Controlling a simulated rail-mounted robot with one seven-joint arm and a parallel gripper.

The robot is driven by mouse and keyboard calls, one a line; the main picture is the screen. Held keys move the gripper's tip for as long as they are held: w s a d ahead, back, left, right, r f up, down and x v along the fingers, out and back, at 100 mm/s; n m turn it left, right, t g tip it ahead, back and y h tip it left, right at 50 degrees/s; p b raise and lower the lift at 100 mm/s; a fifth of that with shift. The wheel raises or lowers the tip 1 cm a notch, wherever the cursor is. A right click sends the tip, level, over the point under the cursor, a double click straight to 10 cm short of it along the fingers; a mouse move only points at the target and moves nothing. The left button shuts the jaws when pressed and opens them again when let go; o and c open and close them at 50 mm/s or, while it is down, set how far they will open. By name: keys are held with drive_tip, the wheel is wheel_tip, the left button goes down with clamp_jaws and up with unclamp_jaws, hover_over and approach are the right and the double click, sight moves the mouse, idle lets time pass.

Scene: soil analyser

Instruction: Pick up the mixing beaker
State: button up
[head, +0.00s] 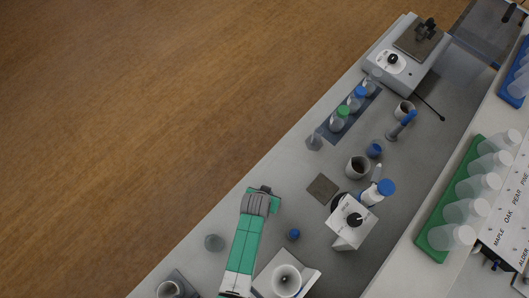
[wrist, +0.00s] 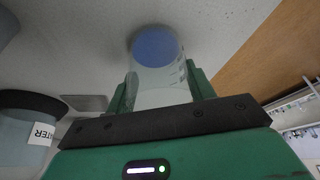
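In the wrist view, a clear vessel with faint side markings, which looks like the mixing beaker (wrist: 160,80), stands between the two green fingers of my gripper (wrist: 160,92). Its far end shows as a blue disc against the grey bench. The fingers appear to press against both of its sides. The black plate of the gripper hides its near end. I cannot tell whether its base touches the bench. In the head view, my green and white arm covers the bench at bottom centre. The fingers and the held vessel cannot be made out there.
A container marked WATER (wrist: 40,130) is at left in the wrist view. A blue item (head: 294,235) and a white device (head: 352,222) are to the right. Green-racked cups (head: 463,212) line the right side.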

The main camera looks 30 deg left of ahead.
drive_tip(key=shift+c, duration=0.2)
wheel_tip(320, 180, up, 10)
drive_tip(key=shift+p, duration=0.35)
